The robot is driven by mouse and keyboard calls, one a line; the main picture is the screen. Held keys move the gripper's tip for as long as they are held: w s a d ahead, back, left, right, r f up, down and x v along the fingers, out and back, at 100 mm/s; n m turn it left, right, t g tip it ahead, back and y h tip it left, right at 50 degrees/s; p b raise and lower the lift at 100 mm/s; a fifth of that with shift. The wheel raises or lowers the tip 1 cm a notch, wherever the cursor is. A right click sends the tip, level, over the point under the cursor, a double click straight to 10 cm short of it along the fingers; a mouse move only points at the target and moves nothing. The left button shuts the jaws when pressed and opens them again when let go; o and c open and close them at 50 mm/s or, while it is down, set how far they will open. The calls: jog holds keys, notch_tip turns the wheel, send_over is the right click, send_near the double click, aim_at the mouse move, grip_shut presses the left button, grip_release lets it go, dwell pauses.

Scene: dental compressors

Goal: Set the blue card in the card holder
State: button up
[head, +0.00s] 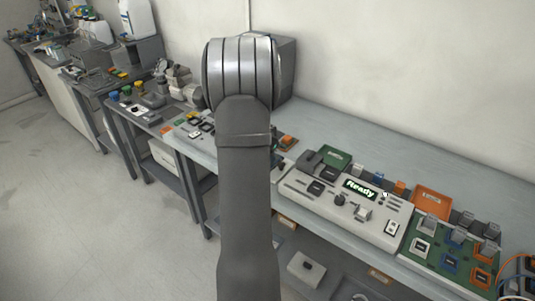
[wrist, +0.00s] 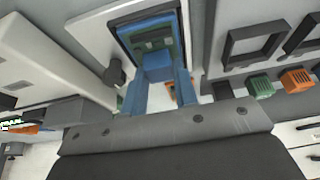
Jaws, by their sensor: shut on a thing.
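The blue card (wrist: 150,26), with a blue rim, a green face and a blue block-shaped grip (wrist: 156,67), is in the upper middle of the wrist view. My gripper (wrist: 159,82) has its two blue fingers on either side of that grip and is shut on it. The card lies over or within a dark frame on a light panel (wrist: 92,28), perhaps the card holder; I cannot tell whether it is seated. In the head view my arm hides the gripper and the blue card.
In the wrist view, a black knob (wrist: 115,72) is left of the card. Empty square frames (wrist: 254,45), a green block (wrist: 261,87) and an orange block (wrist: 297,80) are at right. In the head view, a console with a "Ready" display (head: 360,189) and an orange card (head: 431,202) stand at right.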

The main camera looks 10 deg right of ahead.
jog(key=shift+f, duration=0.2)
jog(key=o, duration=1.4)
jog(key=shift+r, duration=3.5)
jog(key=shift+f, duration=2.4)
